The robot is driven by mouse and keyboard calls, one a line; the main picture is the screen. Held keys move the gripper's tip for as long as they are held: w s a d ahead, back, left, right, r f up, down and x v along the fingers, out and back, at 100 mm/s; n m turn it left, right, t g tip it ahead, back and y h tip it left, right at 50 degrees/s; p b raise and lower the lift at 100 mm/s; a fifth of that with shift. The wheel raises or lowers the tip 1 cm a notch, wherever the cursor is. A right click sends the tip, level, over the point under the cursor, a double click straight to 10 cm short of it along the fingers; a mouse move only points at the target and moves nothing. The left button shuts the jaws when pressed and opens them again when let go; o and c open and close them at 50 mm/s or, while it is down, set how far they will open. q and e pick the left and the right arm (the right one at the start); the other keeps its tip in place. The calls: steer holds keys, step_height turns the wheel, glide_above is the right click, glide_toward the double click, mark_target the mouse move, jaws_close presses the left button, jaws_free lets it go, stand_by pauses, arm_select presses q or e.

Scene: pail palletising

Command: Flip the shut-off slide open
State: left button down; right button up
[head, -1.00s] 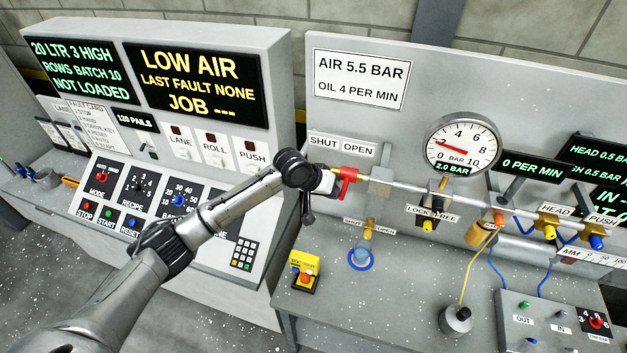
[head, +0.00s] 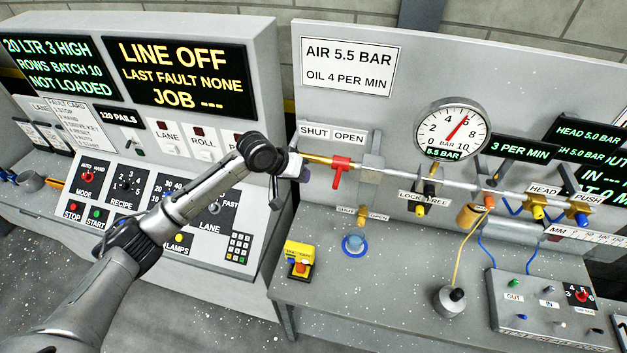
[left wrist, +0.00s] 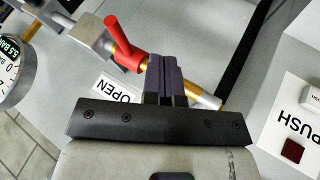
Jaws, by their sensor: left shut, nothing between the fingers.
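The red shut-off slide (head: 341,170) sits on the gold part of the air pipe, below the OPEN end of the SHUT/OPEN label (head: 332,134). Its handle points down in the head view. In the left wrist view the red slide (left wrist: 125,47) is beyond and to the left of my fingers. My left gripper (head: 301,172) is shut and empty at the pipe's left end, left of the slide with a stretch of gold pipe between them. In the left wrist view its dark fingers (left wrist: 166,78) overlap the pipe; I cannot tell whether they touch it.
The pressure gauge (head: 452,130) reads 5.5 BAR. The console screen (head: 178,75) says LINE OFF. A grey bracket (head: 371,165) holds the pipe right of the slide. A yellow box with a red button (head: 300,262) stands on the bench below.

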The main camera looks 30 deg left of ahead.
arm_select(q)
steer(key=shift+b+v, duration=0.6)
steer(key=shift+v, duration=2.35)
step_height(320, 180, up, 6)
steer(key=a+m+t+y, duration=0.1)
steer(key=m+t+y, duration=0.2)
steer(key=m+y, duration=0.3)
steer(key=s+d+m+t, duration=0.2)
steer(key=s+d, duration=0.2)
steer(key=s+d+f+n+g+p, duration=0.1)
steer(key=s+d+f+g, duration=0.1)
steer(key=s+f, duration=0.6)
steer(key=s+d+f+n+g+h+p, duration=0.1)
steer(key=s+d+f+g, duration=0.2)
steer(key=s, duration=1)
steer(key=s+d+f+n+g+h+p, duration=0.1)
steer(key=s+d+f+g, duration=0.2)
steer(key=s+f, duration=0.8)
step_height(320, 180, down, 3)
steer(key=d, duration=0.2)
steer(key=shift+s+d+n+p, duration=0.3)
steer(key=shift+n, duration=0.1)
